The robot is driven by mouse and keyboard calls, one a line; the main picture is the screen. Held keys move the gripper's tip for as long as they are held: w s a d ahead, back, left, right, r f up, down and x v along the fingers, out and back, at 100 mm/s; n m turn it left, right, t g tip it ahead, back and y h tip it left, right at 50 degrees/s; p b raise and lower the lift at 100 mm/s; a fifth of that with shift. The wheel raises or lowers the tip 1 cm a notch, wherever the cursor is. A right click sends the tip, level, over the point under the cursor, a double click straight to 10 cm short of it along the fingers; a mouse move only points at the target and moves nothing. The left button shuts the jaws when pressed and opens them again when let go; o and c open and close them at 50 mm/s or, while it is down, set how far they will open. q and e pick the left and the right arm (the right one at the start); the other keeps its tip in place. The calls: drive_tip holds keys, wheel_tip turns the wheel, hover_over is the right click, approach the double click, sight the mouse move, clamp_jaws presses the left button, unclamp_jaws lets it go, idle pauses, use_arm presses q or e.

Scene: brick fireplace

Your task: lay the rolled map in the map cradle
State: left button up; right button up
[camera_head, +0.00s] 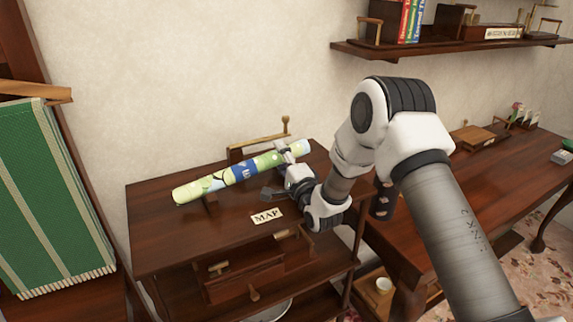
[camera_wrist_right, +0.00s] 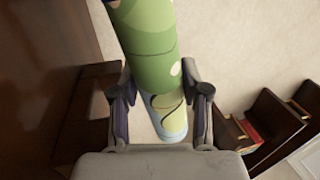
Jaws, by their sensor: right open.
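The rolled map (camera_head: 232,176), a green, yellow and blue tube, lies slantwise over the dark wooden stand top. A small dark block of the map cradle (camera_head: 210,203) shows under its left part; the rest of the cradle is hidden. I cannot tell whether the map's right part is resting on it. My right gripper (camera_head: 280,170) is at the map's right part, its fingers open on either side. In the right wrist view the map (camera_wrist_right: 158,70) passes between the open fingers (camera_wrist_right: 158,90). My left gripper is not in view.
A "MAP" label (camera_head: 267,216) lies in front of the map. A brass-railed wooden piece (camera_head: 240,153) stands behind it. A green woven cloth (camera_head: 50,190) hangs at the left. A wall shelf (camera_head: 470,44) is at the upper right, with a desk (camera_head: 480,185) below.

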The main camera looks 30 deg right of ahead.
drive_tip(key=shift+g, duration=0.4)
drive_tip(key=f, duration=0.1)
drive_tip(key=s+f, duration=0.1)
drive_tip(key=f, duration=0.2)
drive_tip(key=shift+s, duration=0.3)
drive_tip(key=shift+t, duration=0.3)
drive_tip(key=s, duration=0.6)
drive_tip(key=s+d, duration=0.1)
drive_tip(key=s, duration=0.2)
drive_tip(key=shift+s+r, duration=0.3)
drive_tip(key=shift+s, duration=0.05)
drive_tip(key=shift+s+r, duration=0.1)
drive_tip(key=shift+s, duration=0.2)
drive_tip(key=shift+a+r, duration=0.2)
drive_tip(key=shift+a, duration=0.05)
drive_tip(key=shift+w+r, duration=0.15)
